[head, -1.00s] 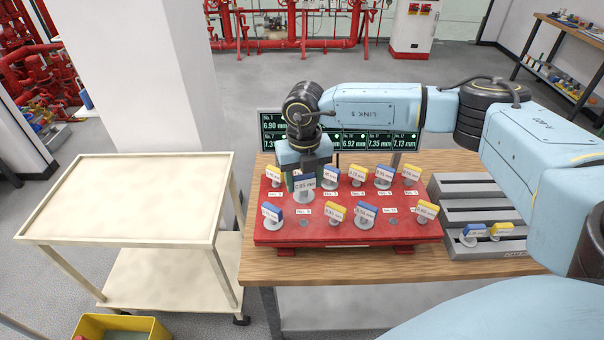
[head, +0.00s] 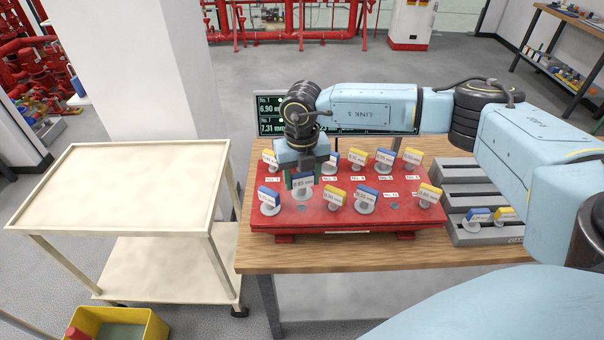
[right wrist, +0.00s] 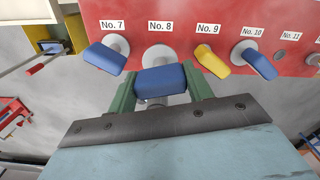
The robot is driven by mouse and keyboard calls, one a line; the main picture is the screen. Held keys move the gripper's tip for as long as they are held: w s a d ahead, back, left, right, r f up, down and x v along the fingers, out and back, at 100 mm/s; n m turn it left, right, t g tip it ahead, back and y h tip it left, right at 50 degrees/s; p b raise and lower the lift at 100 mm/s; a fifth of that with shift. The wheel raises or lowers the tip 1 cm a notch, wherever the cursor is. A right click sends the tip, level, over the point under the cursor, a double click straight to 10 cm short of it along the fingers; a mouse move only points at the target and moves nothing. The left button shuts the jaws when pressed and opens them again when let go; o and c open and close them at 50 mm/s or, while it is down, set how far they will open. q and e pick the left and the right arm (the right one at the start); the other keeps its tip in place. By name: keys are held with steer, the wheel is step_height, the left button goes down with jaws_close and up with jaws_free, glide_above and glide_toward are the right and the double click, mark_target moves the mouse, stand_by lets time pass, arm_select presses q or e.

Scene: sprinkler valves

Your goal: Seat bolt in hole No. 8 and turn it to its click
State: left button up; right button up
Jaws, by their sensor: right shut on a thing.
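My right gripper (head: 302,180) is shut on a blue-topped bolt (head: 303,184) whose tag reads 0.85 mm. The bolt is upright, its grey round base a little above the red plate (head: 345,226). The grey hole No. 8 (head: 303,207) shows just in front of and below that base in the head view. In the right wrist view the green fingers (right wrist: 160,90) hold the blue head (right wrist: 161,80) from both sides. The bolt's base lies below the label No. 8 (right wrist: 160,27) there and hides the hole. My left gripper is not in view.
Close by stand a blue bolt at No. 7 (right wrist: 105,57) and a yellow one at No. 9 (right wrist: 211,61). A grey rack (head: 480,190) with two bolts is at right. Dark displays (head: 270,115) stand behind the plate. A cream trolley (head: 120,228) is at left.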

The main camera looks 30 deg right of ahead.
mark_target(302, 192)
steer(key=shift+f+b, duration=0.55)
steer(key=shift+f, duration=0.4)
steer(key=shift+f+n+b, duration=0.1)
steer(key=shift+n+b, duration=0.25)
steer(key=shift+n, duration=1.35)
steer(key=shift+f+b, duration=1.5)
steer(key=shift+f, duration=0.2)
steer(key=m+p, duration=0.1)
steer(key=m, duration=0.2)
steer(key=shift+r+m+p, duration=0.15)
steer(key=shift+m+p, duration=0.15)
steer(key=shift+m, duration=0.1)
steer(key=shift+m+p, duration=0.4)
steer(key=shift+m, duration=1.2)
